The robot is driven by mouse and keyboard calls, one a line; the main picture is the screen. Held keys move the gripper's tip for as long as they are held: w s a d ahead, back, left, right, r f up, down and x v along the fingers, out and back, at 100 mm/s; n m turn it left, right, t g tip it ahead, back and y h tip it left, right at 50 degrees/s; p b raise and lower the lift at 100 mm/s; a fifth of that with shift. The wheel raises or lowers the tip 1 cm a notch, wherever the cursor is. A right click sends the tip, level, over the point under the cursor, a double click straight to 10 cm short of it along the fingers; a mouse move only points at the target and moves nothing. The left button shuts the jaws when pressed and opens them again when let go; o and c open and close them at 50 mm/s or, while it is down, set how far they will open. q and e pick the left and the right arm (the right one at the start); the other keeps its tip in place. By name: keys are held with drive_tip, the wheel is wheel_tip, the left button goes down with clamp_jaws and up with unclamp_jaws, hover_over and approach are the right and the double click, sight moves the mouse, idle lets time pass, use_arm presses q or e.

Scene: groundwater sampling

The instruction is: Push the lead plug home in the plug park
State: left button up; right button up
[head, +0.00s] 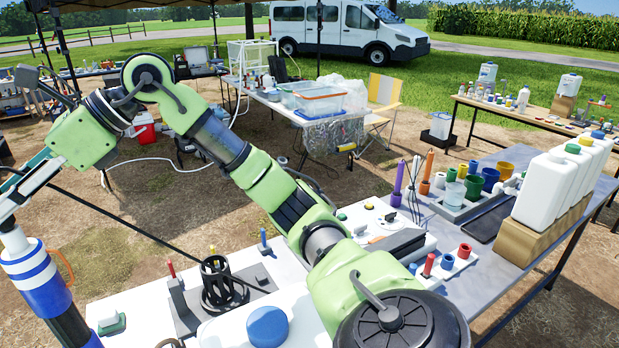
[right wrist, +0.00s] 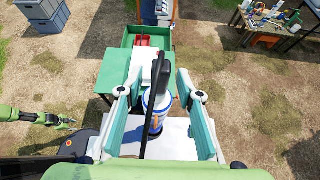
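I cannot make out for certain which part is the lead plug or the plug park. A white block with red and blue round pieces (head: 445,265) sits on the table at the right. My right gripper (head: 15,195) is at the left edge of the head view, partly cut off. In the right wrist view its teal fingers (right wrist: 160,78) are wide apart, with a blue-and-white cylinder (right wrist: 157,112) below and between them. My left gripper (right wrist: 68,122) shows small in that view.
My right arm crosses the head view and hides part of the table. A black cable runs diagonally past the cylinder. White jugs (head: 547,188) stand on a wooden block at the right. Colored cups (head: 474,187) and a purple pen-like tube (head: 397,180) stand behind.

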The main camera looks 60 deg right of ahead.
clamp_jaws()
use_arm(q)
drive_tip(key=r+p, duration=0.5)
drive_tip(key=p, duration=0.1)
drive_tip(key=shift+s+r, duration=0.3)
drive_tip(key=shift+r, duration=0.1)
use_arm(e)
wheel_tip(320, 180, up, 7)
